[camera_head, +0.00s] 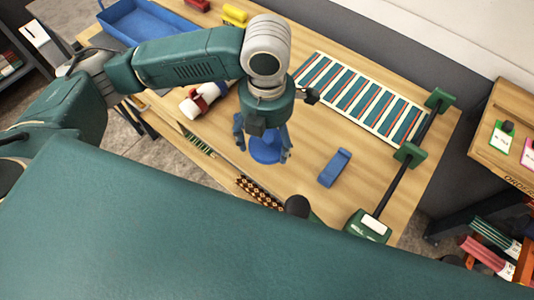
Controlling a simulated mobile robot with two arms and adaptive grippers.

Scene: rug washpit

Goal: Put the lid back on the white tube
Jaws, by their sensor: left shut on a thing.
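My left gripper (264,152) points down over the middle of the wooden table, its fingers on either side of a round blue thing (265,152). It is shut on this blue thing, which may be the lid; the gripper hides its upper part. I cannot tell whether the blue thing touches the table. A white tube-like thing with a red band (203,99) lies on its side, left of the gripper and partly behind my left arm. I cannot tell whether its end is open. My right gripper is not in view.
A striped panel (362,98) lies at the back right. A blue block (335,167) lies right of the gripper. A dark bar with green ends (395,180) runs along the right edge. A blue tray (150,22) is at the back left. Bare tabletop surrounds the blue block.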

